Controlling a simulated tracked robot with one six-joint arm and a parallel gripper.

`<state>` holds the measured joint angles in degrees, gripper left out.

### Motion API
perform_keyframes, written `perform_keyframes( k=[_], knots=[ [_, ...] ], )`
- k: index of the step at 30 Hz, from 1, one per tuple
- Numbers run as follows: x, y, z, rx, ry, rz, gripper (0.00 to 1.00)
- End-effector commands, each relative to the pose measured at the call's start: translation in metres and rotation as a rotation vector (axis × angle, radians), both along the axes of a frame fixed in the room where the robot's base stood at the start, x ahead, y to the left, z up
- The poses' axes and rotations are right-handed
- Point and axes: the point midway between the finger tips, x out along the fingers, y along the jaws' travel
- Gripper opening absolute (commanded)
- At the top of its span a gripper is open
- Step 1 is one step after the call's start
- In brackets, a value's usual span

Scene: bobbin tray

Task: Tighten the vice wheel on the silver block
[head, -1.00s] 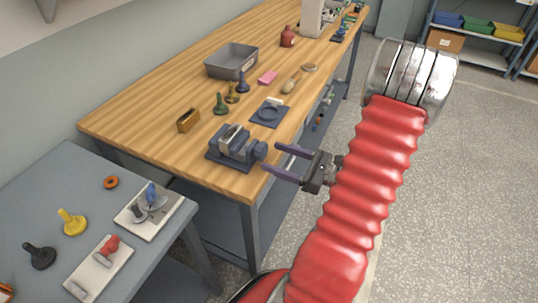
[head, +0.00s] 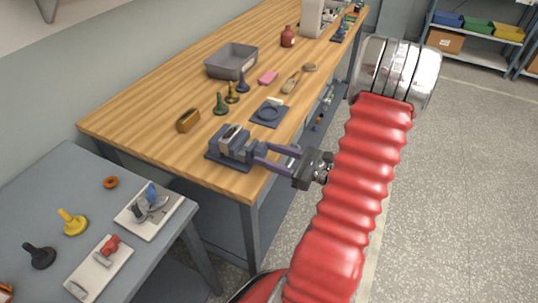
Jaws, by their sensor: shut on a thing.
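The blue-grey vice (head: 226,153) stands at the near right corner of the wooden bench. The silver block (head: 232,132) sits between its jaws; I cannot tell how firmly it is held. The vice wheel (head: 259,149) is on the vice's right side, partly hidden by the fingers. My gripper (head: 260,153) reaches in from the right and is shut on the wheel, one purple-grey finger on the far side and one on the near side.
A dark plate with a ring (head: 268,114), a brass block (head: 188,120), several bobbin-like pieces and a grey tray (head: 231,62) are farther back on the bench. A grey side table (head: 135,260) with toggle clamps stands at lower left.

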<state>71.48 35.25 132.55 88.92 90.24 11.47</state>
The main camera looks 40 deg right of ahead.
Motion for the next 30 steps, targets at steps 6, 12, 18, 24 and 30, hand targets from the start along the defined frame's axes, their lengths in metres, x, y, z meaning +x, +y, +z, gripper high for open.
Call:
perform_keyframes(
  k=[6,12,18,24,30],
  knots=[
    [-0.0001,0.0000,0.0000,0.000,0.000,0.000,0.25],
    [-0.0001,0.0000,0.0000,0.005,0.002,0.000,0.22],
    [-0.0001,0.0001,0.0000,0.045,0.016,0.000,0.22],
    [-0.0003,0.0002,0.0000,0.140,0.050,0.000,0.22],
    [-0.0004,0.0005,0.0001,0.275,0.098,0.000,0.22]
  ],
)
